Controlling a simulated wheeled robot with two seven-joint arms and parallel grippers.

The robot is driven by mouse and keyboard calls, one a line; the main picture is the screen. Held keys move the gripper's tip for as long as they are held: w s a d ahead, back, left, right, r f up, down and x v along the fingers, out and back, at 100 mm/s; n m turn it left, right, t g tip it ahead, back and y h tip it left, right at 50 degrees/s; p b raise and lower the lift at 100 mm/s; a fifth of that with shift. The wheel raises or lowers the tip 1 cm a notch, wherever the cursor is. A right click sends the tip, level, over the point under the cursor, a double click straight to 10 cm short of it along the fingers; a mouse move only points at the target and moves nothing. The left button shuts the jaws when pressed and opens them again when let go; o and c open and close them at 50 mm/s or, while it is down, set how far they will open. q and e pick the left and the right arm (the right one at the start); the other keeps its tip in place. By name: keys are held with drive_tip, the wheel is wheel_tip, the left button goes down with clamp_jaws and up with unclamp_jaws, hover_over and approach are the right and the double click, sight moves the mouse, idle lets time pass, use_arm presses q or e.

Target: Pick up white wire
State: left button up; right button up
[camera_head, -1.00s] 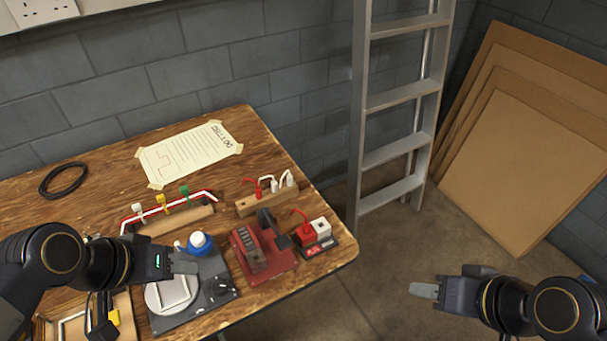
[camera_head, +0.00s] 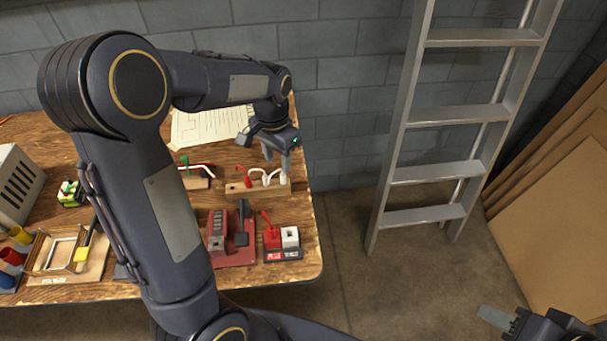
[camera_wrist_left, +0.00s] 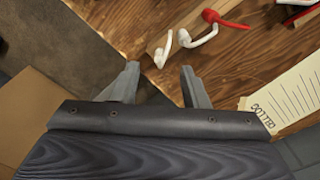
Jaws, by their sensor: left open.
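A wooden block (camera_head: 236,189) near the table's back right edge holds a red wire (camera_head: 243,174) and white wires (camera_head: 266,177). In the left wrist view a white wire (camera_wrist_left: 166,48) lies just ahead of my fingers, with another white wire (camera_wrist_left: 200,38) and the red wire (camera_wrist_left: 212,17) beyond it. My left gripper (camera_head: 277,160) is above the block's right end, fingers pointing down. It is open and empty; the nearest white wire is just ahead of the gap (camera_wrist_left: 161,78) between its fingers, apparently not touched. My right gripper (camera_head: 490,315) is partly visible at bottom right, away from the table.
A red tool (camera_head: 228,252) and a small base with a red and white plug (camera_head: 290,238) stand in front of the block. A taped paper (camera_head: 200,127) lies behind, left of my gripper. A ladder (camera_head: 430,180) stands right of the table. My left arm hides the table's middle.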

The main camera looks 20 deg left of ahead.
sight(283, 175)
use_arm(q)
drive_tip(key=shift+w+d+f, duration=0.15)
drive_tip(key=shift+w, duration=0.15)
drive_tip(key=shift+f, duration=0.35)
drive_tip(key=f, duration=0.7)
drive_tip(key=shift+w, duration=0.4)
drive_tip(key=shift+c, duration=0.2)
clamp_jaws()
